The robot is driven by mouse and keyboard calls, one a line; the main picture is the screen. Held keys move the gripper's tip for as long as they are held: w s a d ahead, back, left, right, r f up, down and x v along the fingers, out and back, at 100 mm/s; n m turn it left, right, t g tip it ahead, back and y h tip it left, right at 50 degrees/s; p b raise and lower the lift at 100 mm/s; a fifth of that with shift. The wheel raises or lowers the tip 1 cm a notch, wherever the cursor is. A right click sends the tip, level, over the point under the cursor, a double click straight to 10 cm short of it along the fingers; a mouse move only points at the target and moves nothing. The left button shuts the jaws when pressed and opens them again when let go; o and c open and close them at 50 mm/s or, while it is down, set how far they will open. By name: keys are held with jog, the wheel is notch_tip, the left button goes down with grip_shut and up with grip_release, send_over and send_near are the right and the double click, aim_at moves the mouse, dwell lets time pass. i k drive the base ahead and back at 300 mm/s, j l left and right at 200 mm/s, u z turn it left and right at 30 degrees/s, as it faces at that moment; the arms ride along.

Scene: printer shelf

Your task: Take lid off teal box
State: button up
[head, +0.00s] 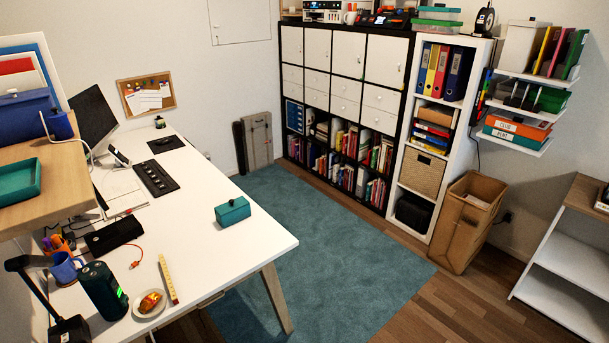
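The small teal box (232,214) sits on the white desk (215,262), near its right edge. Its lid (232,205) is on top, with a small dark knob in the middle. The box stands upright with clear desk around it. My gripper does not show in the head view.
A teal tray (20,182) lies on a wooden shelf at the left. A black case (113,235), a yellow ruler (168,279), a plate with food (149,303) and a dark green cylinder (103,290) are on the desk's near part. The teal rug (330,260) beyond the desk is clear.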

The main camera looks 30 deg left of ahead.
aim_at(226, 207)
jog(key=i+u, duration=0.25)
jog(key=i, duration=0.35)
jog(key=i+l+u, duration=0.3)
jog(key=i, duration=0.3)
jog(key=i+j+u, duration=0.15)
jog(key=u, duration=0.3)
jog(key=i+u, duration=0.65)
jog(key=u, duration=0.25)
jog(key=i+j, duration=0.75)
jog(key=i, duration=0.3)
